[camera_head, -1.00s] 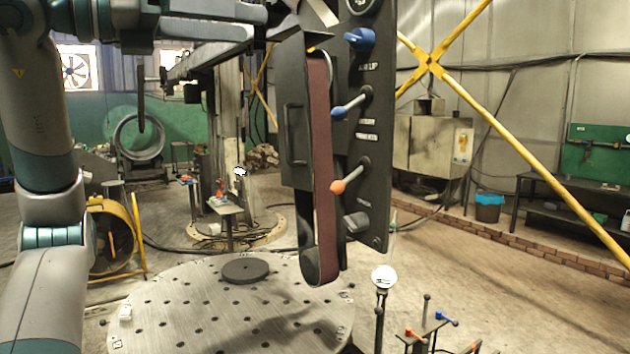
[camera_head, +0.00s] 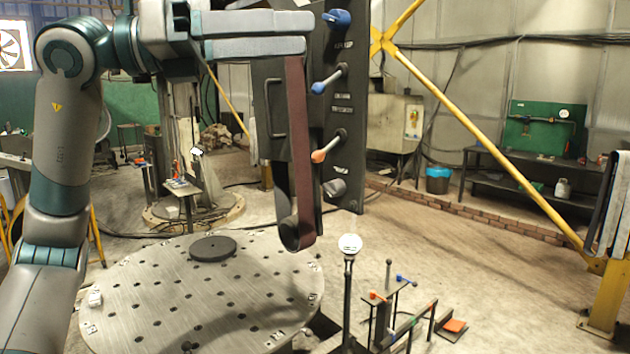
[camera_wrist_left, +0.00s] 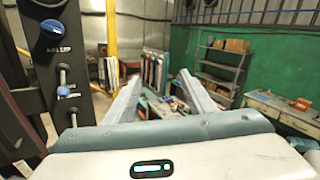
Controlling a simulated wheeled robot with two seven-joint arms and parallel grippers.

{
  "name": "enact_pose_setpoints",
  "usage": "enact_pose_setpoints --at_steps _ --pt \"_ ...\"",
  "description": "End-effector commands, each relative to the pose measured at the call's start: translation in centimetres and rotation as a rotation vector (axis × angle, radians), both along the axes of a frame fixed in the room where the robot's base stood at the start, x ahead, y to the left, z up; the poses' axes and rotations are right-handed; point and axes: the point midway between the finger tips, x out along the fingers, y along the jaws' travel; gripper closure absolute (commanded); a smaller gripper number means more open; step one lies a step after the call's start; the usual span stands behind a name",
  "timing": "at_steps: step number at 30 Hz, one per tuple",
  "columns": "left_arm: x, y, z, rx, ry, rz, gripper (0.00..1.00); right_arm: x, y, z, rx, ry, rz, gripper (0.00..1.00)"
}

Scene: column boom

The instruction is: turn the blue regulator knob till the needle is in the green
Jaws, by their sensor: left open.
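The blue regulator knob (camera_head: 336,17) is on the dark control panel (camera_head: 347,110), near the top edge of the head view. It also shows at the upper left of the left wrist view (camera_wrist_left: 54,28), above a label ending in "UP". My left gripper (camera_head: 308,33) is open and empty. In the head view its fingertips appear just left of the knob. In the wrist view the knob lies left of both fingers (camera_wrist_left: 160,82), not between them. The gauge and its needle are not in view. My right gripper is not in view.
Below the knob the panel carries a blue-tipped lever (camera_head: 328,80) and an orange-tipped lever (camera_head: 328,146). A brown belt (camera_head: 298,150) hangs at its left. A round perforated table (camera_head: 150,290) stands below. A white disc on a post (camera_head: 349,243) stands at the right.

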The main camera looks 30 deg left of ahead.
Motion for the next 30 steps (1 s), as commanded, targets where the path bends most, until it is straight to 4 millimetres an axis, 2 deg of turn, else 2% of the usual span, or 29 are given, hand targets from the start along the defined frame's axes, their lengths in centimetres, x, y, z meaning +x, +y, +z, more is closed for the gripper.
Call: enact_pose_setpoints --at_steps 6,15,21,30 --pt "0.5 -3.1 -1.9 -0.089 0.03 -0.145 0.5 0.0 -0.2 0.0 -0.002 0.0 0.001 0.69" --pt "0.7 -6.0 -3.9 -0.251 0.079 -0.316 0.5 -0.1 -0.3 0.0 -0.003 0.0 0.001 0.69" --pt "1.0 -7.1 -5.0 -0.381 0.119 -0.409 0.5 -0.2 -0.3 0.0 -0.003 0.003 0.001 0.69" --pt "1.8 -7.4 -6.6 -0.605 0.189 -0.51 0.5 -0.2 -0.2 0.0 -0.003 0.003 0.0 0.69"
